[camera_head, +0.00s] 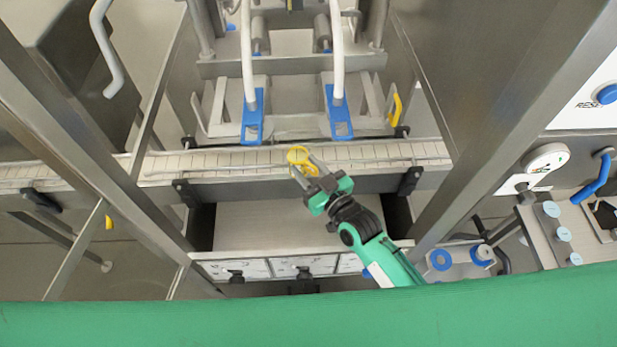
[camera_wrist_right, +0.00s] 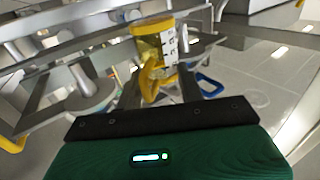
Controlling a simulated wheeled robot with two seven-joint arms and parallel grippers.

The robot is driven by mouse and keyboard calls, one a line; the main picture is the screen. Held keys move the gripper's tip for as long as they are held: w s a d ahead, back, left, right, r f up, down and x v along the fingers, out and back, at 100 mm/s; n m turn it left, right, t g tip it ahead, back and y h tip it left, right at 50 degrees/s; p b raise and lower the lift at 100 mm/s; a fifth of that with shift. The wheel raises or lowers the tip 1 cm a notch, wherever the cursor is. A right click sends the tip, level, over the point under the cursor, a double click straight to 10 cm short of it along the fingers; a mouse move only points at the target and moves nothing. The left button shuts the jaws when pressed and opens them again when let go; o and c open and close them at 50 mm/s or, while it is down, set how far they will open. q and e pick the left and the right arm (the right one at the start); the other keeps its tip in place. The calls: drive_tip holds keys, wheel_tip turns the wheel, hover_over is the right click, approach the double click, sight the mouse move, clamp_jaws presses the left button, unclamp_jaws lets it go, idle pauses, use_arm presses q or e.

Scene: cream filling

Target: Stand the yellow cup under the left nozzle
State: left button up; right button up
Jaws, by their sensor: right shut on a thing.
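The yellow cup (camera_head: 298,154) is at the tip of my right gripper (camera_head: 307,172), over the near part of the conveyor. In the right wrist view the cup (camera_wrist_right: 150,47) has a see-through yellowish body with a marked scale and a yellow handle (camera_wrist_right: 152,82). My right gripper is shut on it there. The left nozzle (camera_head: 252,122) is blue, on a white pipe, up and to the left of the cup in the head view. The right nozzle (camera_head: 338,116) is a matching blue one. The cup is apart from both in the picture. My left gripper does not show.
The conveyor (camera_head: 390,155) runs across the picture with a metal rail along its near side. Thick metal frame posts (camera_head: 510,125) stand at left and right. The belt beside the cup is clear.

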sight(299, 160)
drive_tip(key=shift+w+f+b, duration=0.2)
drive_tip(key=shift+w+b, duration=0.65)
drive_tip(key=shift+w, duration=0.9)
drive_tip(key=shift+w+f+b, duration=0.15)
drive_tip(key=shift+w+b, duration=0.7)
drive_tip(key=shift+w, duration=0.85)
drive_tip(key=shift+w+f+b, duration=0.15)
drive_tip(key=shift+f+b, duration=0.1)
drive_tip(key=shift+b, duration=0.05)
wheel_tip(299, 160, down, 4)
drive_tip(key=b, duration=0.3)
drive_tip(key=shift+r, duration=0.25)
drive_tip(key=shift+a+r, duration=0.3)
drive_tip(key=shift+a+p, duration=0.45)
drive_tip(key=shift+a, duration=0.6)
drive_tip(key=shift+a+f+p, duration=0.1)
drive_tip(key=shift+a+p, duration=0.25)
drive_tip(key=shift+a, duration=3.3)
drive_tip(key=shift+f, duration=0.1)
